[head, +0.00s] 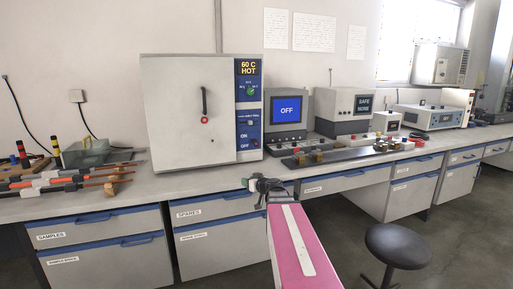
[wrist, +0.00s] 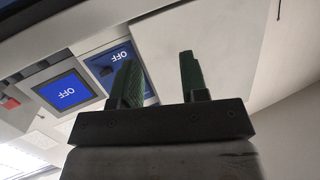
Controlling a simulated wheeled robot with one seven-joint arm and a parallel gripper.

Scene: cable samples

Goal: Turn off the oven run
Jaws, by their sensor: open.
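The oven (head: 175,110) is a large pale box on the bench with a closed door and a dark handle (head: 205,103). Its blue control panel (head: 248,120) is on the right edge. The panel has a display reading "60 C HOT", a green knob (head: 251,90), and labels ON and OFF lower down. My gripper (head: 262,186) is in front of the bench edge, below and apart from the panel. In the wrist view my gripper (wrist: 157,75) shows two green fingers spread apart with nothing between them. The oven panel (wrist: 122,62) appears there upside down, partly behind the left finger.
A monitor reading OFF (head: 288,110) stands right of the oven; it also shows in the wrist view (wrist: 66,96). A box reading SAFE NONE (head: 350,106) is further right. Cable samples (head: 70,182) lie at left. A dark stool (head: 398,246) stands on the floor.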

